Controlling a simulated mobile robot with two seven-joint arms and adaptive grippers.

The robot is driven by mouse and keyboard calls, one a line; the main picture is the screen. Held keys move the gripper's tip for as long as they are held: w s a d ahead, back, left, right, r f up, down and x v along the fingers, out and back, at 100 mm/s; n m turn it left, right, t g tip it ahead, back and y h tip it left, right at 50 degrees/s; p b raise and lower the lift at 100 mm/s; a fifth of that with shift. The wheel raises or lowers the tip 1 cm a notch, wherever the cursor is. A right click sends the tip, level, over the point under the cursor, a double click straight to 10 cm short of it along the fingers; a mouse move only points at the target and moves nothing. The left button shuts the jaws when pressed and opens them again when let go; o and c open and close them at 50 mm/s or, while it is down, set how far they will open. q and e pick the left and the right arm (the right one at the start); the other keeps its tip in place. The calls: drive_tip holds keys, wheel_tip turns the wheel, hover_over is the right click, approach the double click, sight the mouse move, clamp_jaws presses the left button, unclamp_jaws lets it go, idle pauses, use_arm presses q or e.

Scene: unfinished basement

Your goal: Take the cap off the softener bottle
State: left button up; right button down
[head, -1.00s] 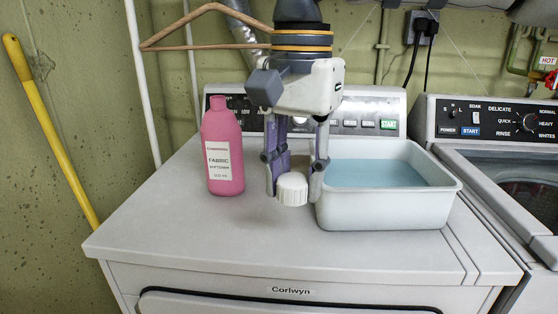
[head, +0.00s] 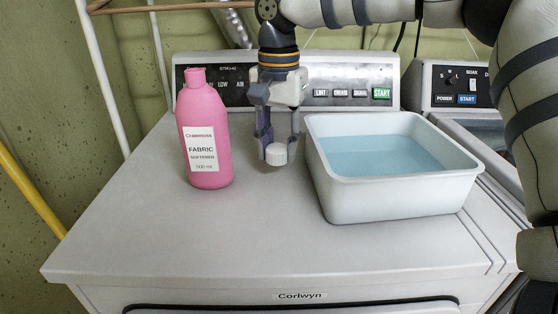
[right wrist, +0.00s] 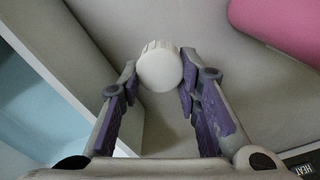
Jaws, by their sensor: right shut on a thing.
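The pink softener bottle (head: 205,125) stands upright on the dryer top at the left in the head view, its pink neck bare. Part of it shows at the top right of the right wrist view (right wrist: 285,25). My right gripper (head: 277,150) is shut on the ribbed white cap (head: 276,155), between the bottle and the tub and apart from both. The cap shows between the fingertips in the right wrist view (right wrist: 159,67). It is low over the dryer top; I cannot tell if it touches. My left gripper is not in view.
A white tub (head: 400,200) of blue liquid stands right of my gripper. The dryer's control panel (head: 340,85) runs behind. The front of the dryer top (head: 240,240) is clear. A washer (head: 465,100) stands at the right, partly behind my arm.

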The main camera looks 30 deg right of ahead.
sight(279, 175)
drive_tip(key=f, duration=0.3)
drive_tip(key=shift+w+d+f, duration=0.2)
drive_tip(key=shift+w+d, duration=0.15)
drive_tip(key=shift+f, duration=0.4)
drive_tip(key=shift+f, duration=0.1)
drive_tip(key=shift+f, duration=0.15)
drive_tip(key=c, duration=1.2)
unclamp_jaws()
